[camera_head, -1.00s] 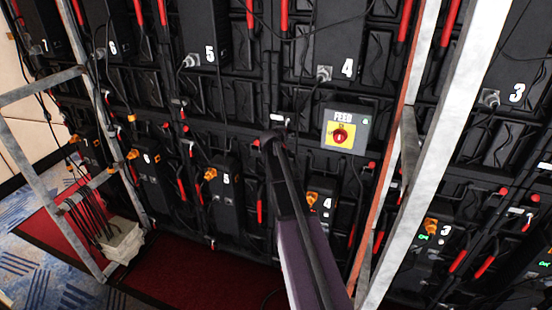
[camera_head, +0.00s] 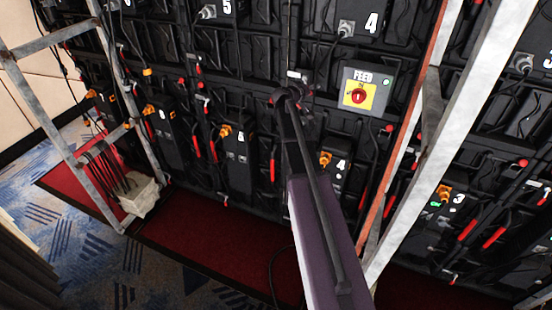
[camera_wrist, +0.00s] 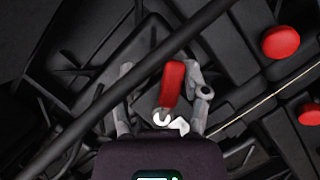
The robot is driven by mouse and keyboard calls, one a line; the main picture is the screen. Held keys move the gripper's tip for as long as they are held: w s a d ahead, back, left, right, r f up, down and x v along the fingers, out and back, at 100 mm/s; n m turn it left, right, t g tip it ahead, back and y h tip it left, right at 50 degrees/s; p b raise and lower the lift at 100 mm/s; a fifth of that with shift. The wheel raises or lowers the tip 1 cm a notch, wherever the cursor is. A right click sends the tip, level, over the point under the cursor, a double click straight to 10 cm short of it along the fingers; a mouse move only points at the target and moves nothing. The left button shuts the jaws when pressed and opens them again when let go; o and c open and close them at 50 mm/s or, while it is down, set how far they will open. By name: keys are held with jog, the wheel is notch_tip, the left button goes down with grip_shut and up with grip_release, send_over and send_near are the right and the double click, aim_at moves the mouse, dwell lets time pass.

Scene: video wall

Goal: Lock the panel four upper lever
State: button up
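In the wrist view my gripper (camera_wrist: 160,72) has its two fingers spread apart. A red lever handle (camera_wrist: 173,84) stands between them, closer to the right finger; I cannot tell whether it touches. A pale metal part shows at the handle's lower end. In the head view my gripper (camera_head: 288,98) is at the wall, left of the FEED box. The upper unit marked 4 (camera_head: 362,40) is above and right of it. The lower unit marked 4 (camera_head: 333,172) is below, partly hidden by my arm.
The FEED box (camera_head: 366,94) has a red rotary switch on yellow. A black cable (camera_wrist: 130,85) crosses the wrist view near the fingers. Two red round knobs (camera_wrist: 281,42) are at its right. Metal frame posts (camera_head: 425,140) stand at the right and left in the head view.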

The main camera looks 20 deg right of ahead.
jog(key=n, duration=0.1)
jog(key=r+n+h, duration=0.1)
jog(key=n, duration=0.1)
jog(key=shift+s+d+r+g+h+b, duration=0.25)
jog(key=shift+s+d+g+h+b, duration=0.05)
jog(key=shift+s+h, duration=0.1)
jog(key=r+n, duration=0.1)
jog(key=n+h, duration=0.1)
jog(key=n, duration=0.1)
jog(key=shift+d+r+n+b, duration=0.1)
jog(key=shift+r+n+b, duration=0.2)
jog(key=shift+r+b, duration=0.05)
jog(key=f+v, duration=0.1)
jog(key=v, duration=1.3)
jog(key=s+a+f+m+g+y, duration=0.3)
jog(key=s+a+f+y, duration=0.5)
jog(key=s+a+f, duration=0.3)
jog(key=shift+s+f+m+y, duration=0.3)
jog(key=shift+s+f, duration=0.4)
jog(key=shift+f, duration=0.85)
jog(key=shift+a, duration=0.15)
